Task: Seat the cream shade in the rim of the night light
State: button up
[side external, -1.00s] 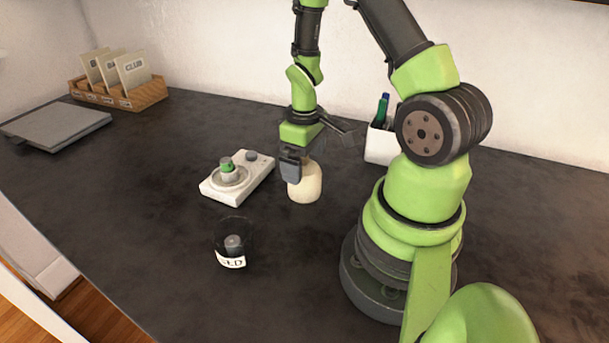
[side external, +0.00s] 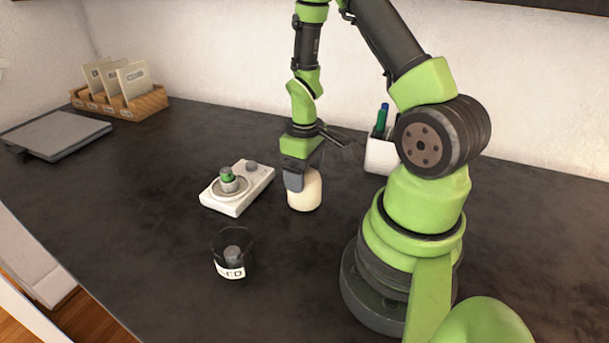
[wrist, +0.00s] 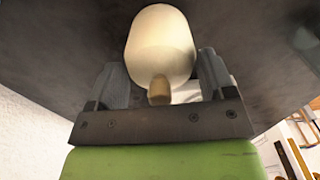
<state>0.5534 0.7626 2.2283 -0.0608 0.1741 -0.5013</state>
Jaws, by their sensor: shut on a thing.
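The cream shade (side external: 307,192) is a rounded, upright piece to the right of the night light. My gripper (side external: 296,182) points down and is shut on the shade's upper part. In the wrist view the shade (wrist: 160,42) sits between the two fingers (wrist: 162,82), with a small tan knob (wrist: 159,91) on its near end. I cannot tell if its lower end touches the desk. The night light (side external: 242,202) is a white slab with a grey round rim, a green-banded post inside it and a grey knob at its far end. The rim holds no shade.
A dark see-through cup (side external: 232,257) with a white label stands in front of the night light. A white pen holder (side external: 381,155) is behind right. A wooden card tray (side external: 122,102) and a grey flat case (side external: 55,134) lie far left. Dark desk between is clear.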

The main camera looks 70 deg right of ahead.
jog(key=r, duration=0.8)
jog(key=shift+w+r, duration=0.2)
jog(key=shift+r, duration=0.2)
jog(key=w+a+r, duration=0.1)
jog(key=w+r, duration=0.1)
jog(key=w, duration=0.5)
send_near(228, 170)
notch_tip(228, 170, down, 7)
jog(key=shift+w+r, duration=0.1)
jog(key=shift+f, duration=0.2)
jog(key=o, duration=0.9)
jog(key=shift+r, duration=0.1)
